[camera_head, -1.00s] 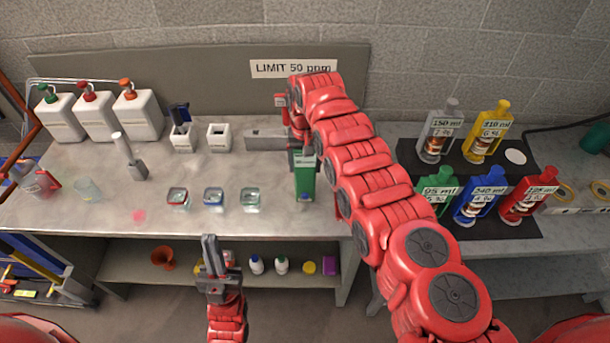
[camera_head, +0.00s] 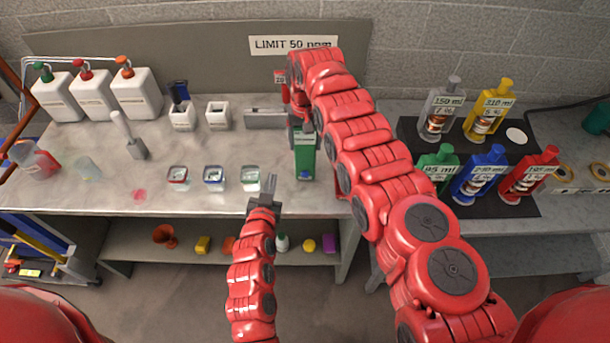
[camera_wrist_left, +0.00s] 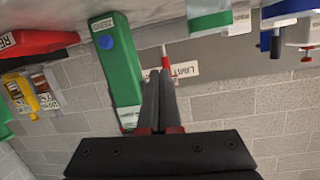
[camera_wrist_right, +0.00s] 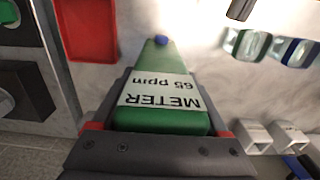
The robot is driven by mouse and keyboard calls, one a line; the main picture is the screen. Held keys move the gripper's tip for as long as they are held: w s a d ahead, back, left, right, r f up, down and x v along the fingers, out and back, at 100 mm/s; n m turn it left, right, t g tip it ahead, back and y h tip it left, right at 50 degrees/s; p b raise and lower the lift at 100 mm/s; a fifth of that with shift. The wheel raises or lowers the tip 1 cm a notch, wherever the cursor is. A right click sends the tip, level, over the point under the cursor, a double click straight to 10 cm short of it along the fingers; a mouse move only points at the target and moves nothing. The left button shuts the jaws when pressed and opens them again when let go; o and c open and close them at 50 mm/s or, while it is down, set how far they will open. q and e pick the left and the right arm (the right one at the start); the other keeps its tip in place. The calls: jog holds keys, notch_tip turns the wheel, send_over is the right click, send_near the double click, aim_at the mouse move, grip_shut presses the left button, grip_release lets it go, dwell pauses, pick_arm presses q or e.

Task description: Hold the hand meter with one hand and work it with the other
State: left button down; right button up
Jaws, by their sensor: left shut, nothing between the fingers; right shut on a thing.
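The green hand meter (camera_head: 305,158) stands over the bench top, with a blue button (camera_head: 305,177) low on the side facing me. My right gripper (camera_wrist_right: 165,110) is shut on the hand meter; its label reads "METER 65 ppm" in the right wrist view. My left gripper (camera_head: 268,184) is shut and empty at the bench's front edge, left of and nearer me than the meter. In the left wrist view the meter (camera_wrist_left: 122,75) and its blue button (camera_wrist_left: 105,42) lie just left of the closed fingertips, apart from them.
Three small sample cups, the nearest being the green one (camera_head: 250,178), stand left of the meter. Several coloured bottles (camera_head: 480,178) stand on dark mats at right. White jugs (camera_head: 137,95) stand at back left. A sign (camera_head: 293,45) reads "LIMIT 50 ppm". A lower shelf (camera_head: 205,257) holds small items.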

aim_at(305, 174)
pick_arm(q)
jog(key=s+d+f+m+g+h, duration=0.1)
jog(key=s+d+f+g, duration=0.1)
jog(key=s+d+f+m+g+h, duration=0.1)
jog(key=s+d+g, duration=0.1)
jog(key=d, duration=0.1)
jog(key=s+d+f+m+g+h, duration=0.1)
jog(key=s+d+f+g+h, duration=0.1)
jog(key=d, duration=0.1)
jog(key=shift+s+d+f+m, duration=0.15)
jog(key=shift+d+f+m, duration=0.1)
jog(key=shift+f+m, duration=0.1)
jog(key=shift+w, duration=4.4)
jog(key=shift+w, duration=0.2)
jog(key=shift+w+r, duration=0.1)
jog(key=shift+w, duration=0.15)
